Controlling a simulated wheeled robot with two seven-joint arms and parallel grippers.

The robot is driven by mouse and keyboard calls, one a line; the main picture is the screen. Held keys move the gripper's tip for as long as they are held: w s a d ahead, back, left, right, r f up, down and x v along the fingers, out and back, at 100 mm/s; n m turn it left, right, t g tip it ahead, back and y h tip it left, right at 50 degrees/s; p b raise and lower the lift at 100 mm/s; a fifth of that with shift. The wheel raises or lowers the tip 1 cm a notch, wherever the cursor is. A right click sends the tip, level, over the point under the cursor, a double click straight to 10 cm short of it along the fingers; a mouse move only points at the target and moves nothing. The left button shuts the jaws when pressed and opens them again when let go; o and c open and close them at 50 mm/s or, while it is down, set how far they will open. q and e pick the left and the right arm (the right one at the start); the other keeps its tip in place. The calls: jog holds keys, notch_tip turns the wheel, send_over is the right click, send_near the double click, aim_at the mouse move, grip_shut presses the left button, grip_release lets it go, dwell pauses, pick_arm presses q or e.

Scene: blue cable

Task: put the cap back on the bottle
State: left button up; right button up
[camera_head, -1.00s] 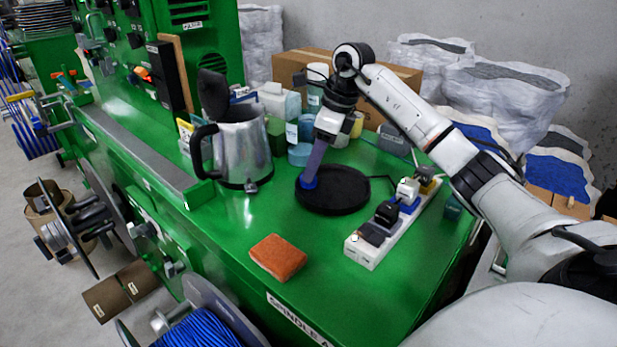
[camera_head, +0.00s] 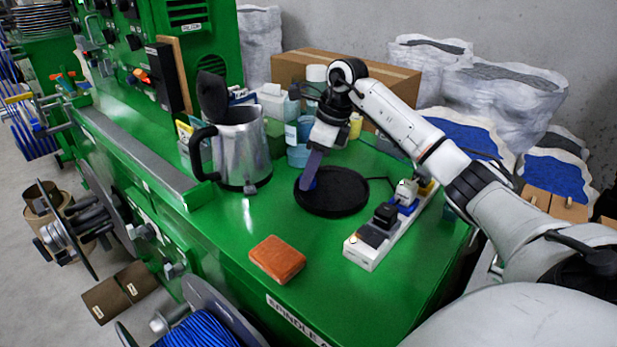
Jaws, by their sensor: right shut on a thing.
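My right gripper (camera_head: 309,180) points down over the black round tray (camera_head: 345,207), at its left inner part. Its jaws are shut on a small blue piece, which looks like the blue cap (camera_head: 313,184); the fingers hide most of it. I cannot tell whether it touches the tray. Several bottles and jars stand behind the gripper, among them a blue one (camera_head: 298,155) and a yellow one (camera_head: 355,126). My arm partly hides this group, and I cannot tell which is the task's bottle. My left gripper is not in view.
A metal kettle (camera_head: 240,155) stands left of the tray. A white power strip (camera_head: 365,256) with plugs lies to the right. An orange-brown sponge (camera_head: 277,259) lies in front. A cardboard box (camera_head: 290,68) stands at the back. The green top between sponge and tray is clear.

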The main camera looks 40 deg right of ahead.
notch_tip(320, 180, up, 10)
dwell(0.6)
